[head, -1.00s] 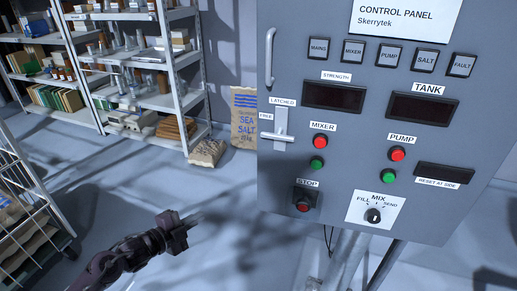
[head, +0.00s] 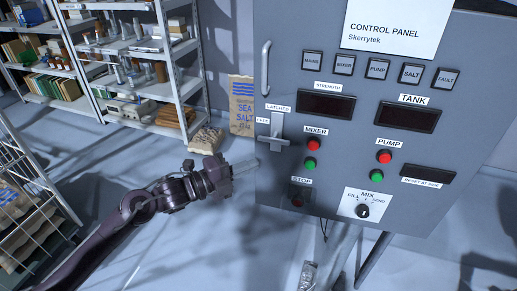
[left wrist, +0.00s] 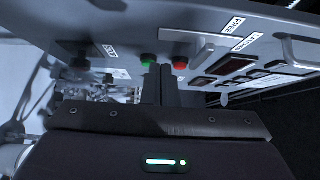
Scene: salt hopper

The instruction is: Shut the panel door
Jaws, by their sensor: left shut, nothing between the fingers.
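The grey panel door (head: 330,165), marked CONTROL PANEL, fills the right of the head view and crosses the top of the left wrist view (left wrist: 130,22). A dark strip shows along its top right; I cannot tell how far it stands open. Its upright handle (head: 266,68) is near the left edge. Below it the latch lever (head: 272,140) lies crosswise, beside labels FREE and LATCHED. My left gripper (head: 247,166) is shut and empty, its fingertips near the door's lower left edge; contact cannot be told. My right gripper is not in view.
The door carries a red mixer button (head: 312,144), a STOP button (head: 298,197) and a mode knob (head: 362,211). Shelves (head: 140,85) stand at the back left, a wire rack (head: 35,195) at left. A sea salt sack (head: 242,105) stands behind. Open floor lies between.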

